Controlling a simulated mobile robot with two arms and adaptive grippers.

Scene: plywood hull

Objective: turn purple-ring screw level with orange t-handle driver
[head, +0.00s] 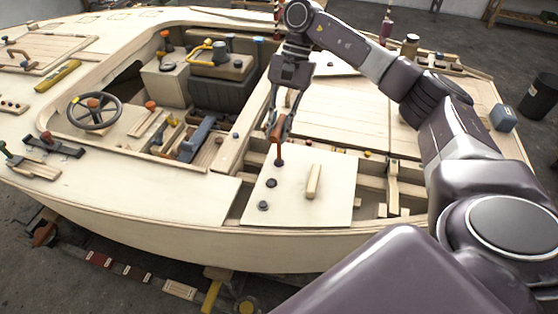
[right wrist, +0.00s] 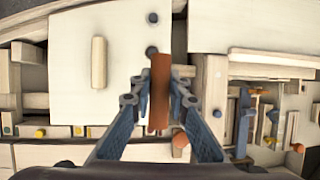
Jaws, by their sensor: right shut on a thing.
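My right gripper (head: 277,130) is shut on the orange t-handle driver (head: 279,148), above a pale plywood panel on the deck. The driver stands roughly upright, its lower end at a dark, purplish spot (head: 279,162) near the panel's far left edge. This spot may be the purple-ring screw; its ring and height are too small to tell. In the right wrist view the driver's orange handle (right wrist: 160,92) is between the fingers and hides its tip. Two more dark screw heads show on the panel, a middle one (head: 271,183) and a near one (head: 263,205). My left gripper is out of view.
The panel (head: 330,205) carries a raised wooden bar (head: 313,181) right of the screws. Open framed gaps lie right of the panel. A cockpit with a steering wheel (head: 95,110) and a dark seat box (head: 222,92) lies left. Loose tools lie on the left deck.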

